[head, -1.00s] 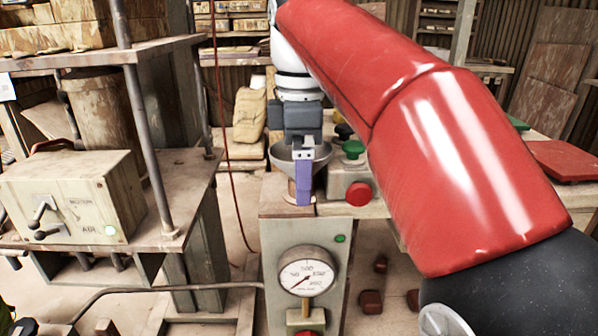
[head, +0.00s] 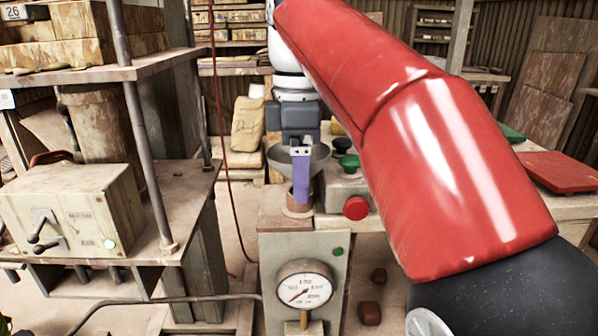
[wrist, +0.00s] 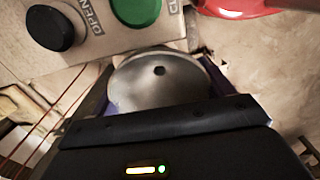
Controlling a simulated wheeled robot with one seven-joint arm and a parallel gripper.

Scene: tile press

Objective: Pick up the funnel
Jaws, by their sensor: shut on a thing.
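The funnel (head: 320,154) is a grey metal cone, wide mouth up, above the front cabinet in the head view. My gripper (head: 301,178), with purple fingers, points down and is shut on it. The near finger hides the middle of the funnel. A short brown cylinder (head: 297,208) stands on the cabinet top directly below. I cannot tell whether the spout is still inside it. In the wrist view the funnel's bowl (wrist: 150,85) and its dark hole show between the fingers.
A control box with a red button (head: 356,208) and a green button (head: 349,161) stands close to the right of the funnel. The cabinet (head: 285,250) carries a gauge (head: 304,285). A shelf with a switch box (head: 75,210) is on the left, and a red hose hangs between.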

